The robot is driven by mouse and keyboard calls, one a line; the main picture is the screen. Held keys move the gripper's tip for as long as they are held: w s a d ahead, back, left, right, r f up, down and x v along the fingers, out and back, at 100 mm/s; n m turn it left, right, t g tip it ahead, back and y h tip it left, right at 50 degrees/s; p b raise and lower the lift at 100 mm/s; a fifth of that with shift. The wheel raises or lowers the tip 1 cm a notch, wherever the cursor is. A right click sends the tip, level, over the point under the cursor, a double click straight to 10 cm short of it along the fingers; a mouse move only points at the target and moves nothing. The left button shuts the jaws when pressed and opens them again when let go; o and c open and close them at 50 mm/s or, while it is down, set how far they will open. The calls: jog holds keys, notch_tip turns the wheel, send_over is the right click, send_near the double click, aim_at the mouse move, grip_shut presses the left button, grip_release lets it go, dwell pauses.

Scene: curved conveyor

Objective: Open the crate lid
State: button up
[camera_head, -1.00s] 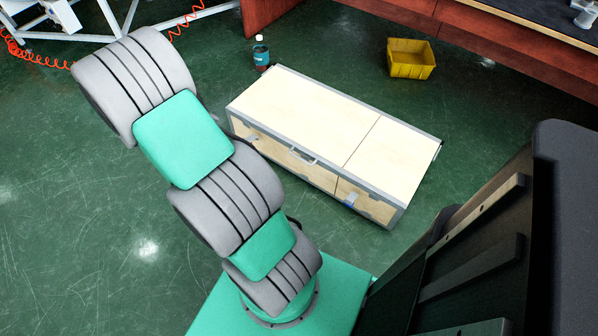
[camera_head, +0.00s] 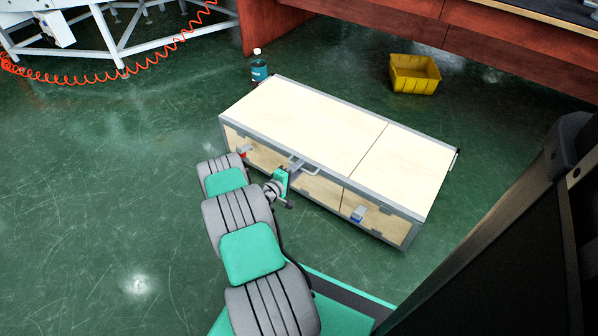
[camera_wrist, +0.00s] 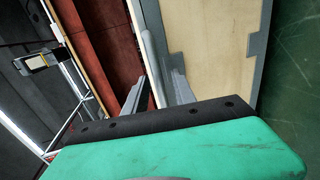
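The crate (camera_head: 380,240) is a long wooden box with grey metal edges, standing on the floor. Its lid (camera_head: 300,115) is pale wood and lies closed. A grey handle (camera_head: 313,173) sits on the front near the lid's edge, and a grey bar, likely this handle, shows in the wrist view (camera_wrist: 151,60). My gripper (camera_head: 294,162) is at the front edge beside the handle. In the wrist view its two fingers (camera_wrist: 158,90) stand apart, with the bar's end at the gap between them. Whether they touch it is unclear.
A red-marked latch (camera_head: 246,151) and a blue-marked latch (camera_head: 358,214) are on the crate's front. A bottle (camera_head: 259,70) stands behind the crate's left end. A yellow bin (camera_head: 414,74) lies behind it, near the red bench (camera_head: 470,45).

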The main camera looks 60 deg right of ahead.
jog(key=shift+d+f, duration=0.15)
jog(key=shift+d, duration=0.35)
grip_shut()
dwell(1.1)
